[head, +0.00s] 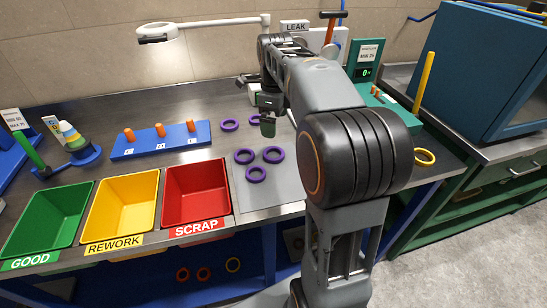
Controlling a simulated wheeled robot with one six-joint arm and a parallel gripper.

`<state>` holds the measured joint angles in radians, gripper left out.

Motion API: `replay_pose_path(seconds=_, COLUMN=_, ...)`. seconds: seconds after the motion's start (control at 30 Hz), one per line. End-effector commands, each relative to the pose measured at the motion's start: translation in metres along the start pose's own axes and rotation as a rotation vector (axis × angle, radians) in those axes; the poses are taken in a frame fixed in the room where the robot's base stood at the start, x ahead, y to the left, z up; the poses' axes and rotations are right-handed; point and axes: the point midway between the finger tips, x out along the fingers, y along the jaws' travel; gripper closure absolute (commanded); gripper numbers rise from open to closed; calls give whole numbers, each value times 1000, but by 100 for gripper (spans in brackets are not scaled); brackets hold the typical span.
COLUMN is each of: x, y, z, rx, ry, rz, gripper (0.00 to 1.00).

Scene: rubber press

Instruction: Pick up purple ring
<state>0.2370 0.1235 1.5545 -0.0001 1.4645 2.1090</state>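Several purple rings lie flat on the grey bench. One ring (229,125) is at the back left, and another ring (255,120) lies just left of my gripper (268,124), partly close behind it. Three more lie in front: a left ring (245,156), a right ring (273,155) and a front ring (255,174). My gripper points down over the bench, behind the front three rings. It is small and dark here, so whether its fingers are open or shut is unclear. I see no ring clearly held in it.
Green (50,218), yellow (122,208) and red (197,193) bins stand along the front left. A blue block with orange pegs (160,139) is behind them. A lamp (158,32) overhangs the back. A yellow ring (425,157) lies right of my arm, which hides the bench's middle right.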

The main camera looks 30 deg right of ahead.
Motion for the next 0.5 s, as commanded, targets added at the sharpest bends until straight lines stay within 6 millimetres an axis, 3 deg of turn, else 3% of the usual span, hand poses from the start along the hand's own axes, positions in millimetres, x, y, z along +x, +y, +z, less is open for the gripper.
replay_pose_path(seconds=0.2, x=41, y=0, z=0, rx=0, ry=1, rz=2, gripper=0)
replay_pose_path(seconds=0.5, x=63, y=0, z=0, rx=-1, ry=0, rz=-1, gripper=0)
